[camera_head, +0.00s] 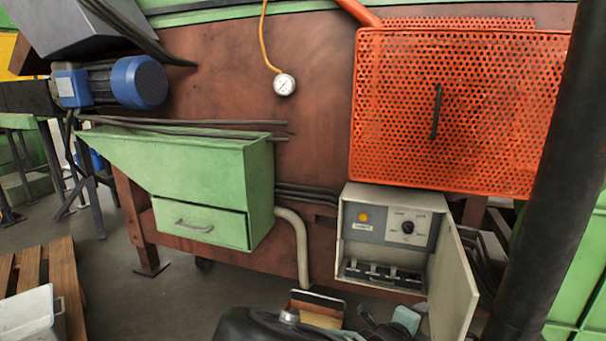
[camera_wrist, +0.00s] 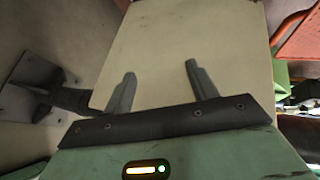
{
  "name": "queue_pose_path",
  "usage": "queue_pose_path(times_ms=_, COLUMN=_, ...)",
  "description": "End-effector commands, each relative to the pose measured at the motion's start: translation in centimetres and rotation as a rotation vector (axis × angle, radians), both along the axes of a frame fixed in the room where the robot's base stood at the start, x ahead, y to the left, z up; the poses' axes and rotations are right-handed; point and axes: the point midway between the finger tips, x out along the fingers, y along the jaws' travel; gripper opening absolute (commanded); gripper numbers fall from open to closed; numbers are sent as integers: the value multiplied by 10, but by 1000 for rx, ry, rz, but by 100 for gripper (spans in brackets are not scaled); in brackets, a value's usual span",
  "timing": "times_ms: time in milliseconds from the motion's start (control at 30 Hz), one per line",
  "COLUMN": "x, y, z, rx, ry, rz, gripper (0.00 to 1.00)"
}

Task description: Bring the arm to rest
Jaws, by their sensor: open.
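My gripper (camera_wrist: 160,68) shows in the wrist view with its two grey fingers apart and nothing between them. A flat cream panel (camera_wrist: 205,30) fills the view behind the fingers; it looks like the cabinet door, and I cannot tell how far off it is. In the head view, a pale green part at the lower right, just left of the open cabinet door (camera_head: 452,285), looks like my arm's end; its fingers are not clear there. The grey control cabinet (camera_head: 393,200) stands open, showing an orange lamp, a black knob and a row of switches.
An orange perforated guard (camera_head: 480,110) with a black handle is above the cabinet. A green drawer box (camera_head: 200,170) and a pale bent pipe (camera_head: 302,245) are to its left. A wooden pallet (camera_head: 55,265) lies at the far left. Floor shows below the drawer box.

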Motion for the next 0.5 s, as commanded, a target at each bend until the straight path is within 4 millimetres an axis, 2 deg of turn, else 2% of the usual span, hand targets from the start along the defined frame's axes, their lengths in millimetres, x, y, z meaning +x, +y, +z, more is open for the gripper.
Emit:
queue_pose_path(times_ms=100, x=-36, y=-5, z=-5, rx=288, ry=-122, rz=-268, gripper=58)
queue_pose_path(times_ms=267, x=-80, y=5, z=-2, rx=589, ry=-289, rz=-616, gripper=58)
queue_pose_path(times_ms=367, x=-107, y=19, z=8, rx=757, ry=-401, rz=-854, gripper=58)
queue_pose_path(times_ms=500, x=-142, y=44, z=34, rx=956, ry=-565, rz=-1202, gripper=58)
